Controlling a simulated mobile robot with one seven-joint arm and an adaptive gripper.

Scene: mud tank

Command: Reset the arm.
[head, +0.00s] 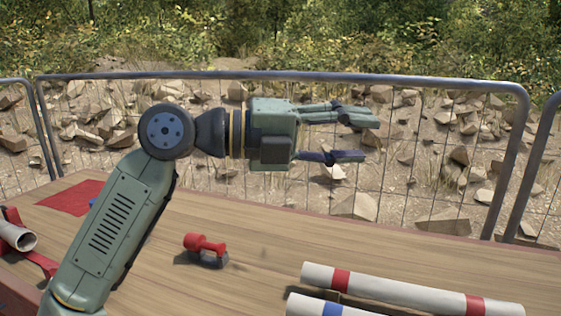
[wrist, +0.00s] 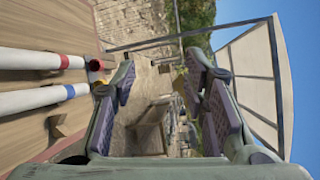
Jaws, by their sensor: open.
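My gripper (head: 360,137) is open and empty in the head view. It is held level above the far side of the wooden table (head: 265,262) and points to the right. My arm rises from the lower left and bends at the wrist joint. In the wrist view, the two fingers of my gripper (wrist: 165,95) stand apart with nothing between them.
A red and dark object (head: 206,248) lies on the table below my arm. Two white pipes, one with red bands (head: 400,289) and one with a blue band (head: 312,305), lie front right. A red mat (head: 72,198) is at left. A metal fence (head: 290,76) stands behind.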

